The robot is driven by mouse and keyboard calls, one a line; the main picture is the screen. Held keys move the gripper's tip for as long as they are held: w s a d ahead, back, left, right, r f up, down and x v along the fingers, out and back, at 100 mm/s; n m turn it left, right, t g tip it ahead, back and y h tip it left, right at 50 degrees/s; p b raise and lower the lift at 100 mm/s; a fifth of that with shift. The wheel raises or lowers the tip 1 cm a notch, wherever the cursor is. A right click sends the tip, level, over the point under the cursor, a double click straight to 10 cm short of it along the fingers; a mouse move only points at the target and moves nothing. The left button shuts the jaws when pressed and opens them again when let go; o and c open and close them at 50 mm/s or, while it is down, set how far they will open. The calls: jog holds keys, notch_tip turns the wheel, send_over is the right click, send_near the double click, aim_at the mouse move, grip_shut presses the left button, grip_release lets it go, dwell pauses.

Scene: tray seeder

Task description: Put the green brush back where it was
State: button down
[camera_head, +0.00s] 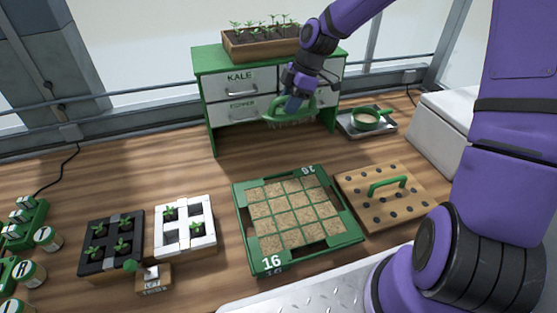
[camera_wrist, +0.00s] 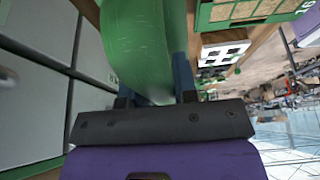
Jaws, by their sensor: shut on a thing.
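The green brush (camera_head: 301,103) is held in the air in front of the drawer cabinet (camera_head: 203,78), its pale bristles facing down. My gripper (camera_head: 293,103) is shut on the brush. In the wrist view the brush (camera_wrist: 137,40) fills the space between my two blue fingers (camera_wrist: 152,82), and its far end is cut off by the frame. The grey drawer fronts (camera_wrist: 34,70) stand close on the left there. The brush's former place is not marked in these frames.
A green tray (camera_head: 247,228) of soil cells stands mid-table, with a pegged board (camera_head: 422,217) to its right. Black and white seedling trays (camera_head: 185,225) are left. Bare wood lies between tray and cabinet.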

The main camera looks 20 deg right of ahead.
notch_tip(320, 180, down, 17)
dwell(0.6)
jog(key=c, duration=0.9)
grip_release()
jog(key=shift+f, duration=0.1)
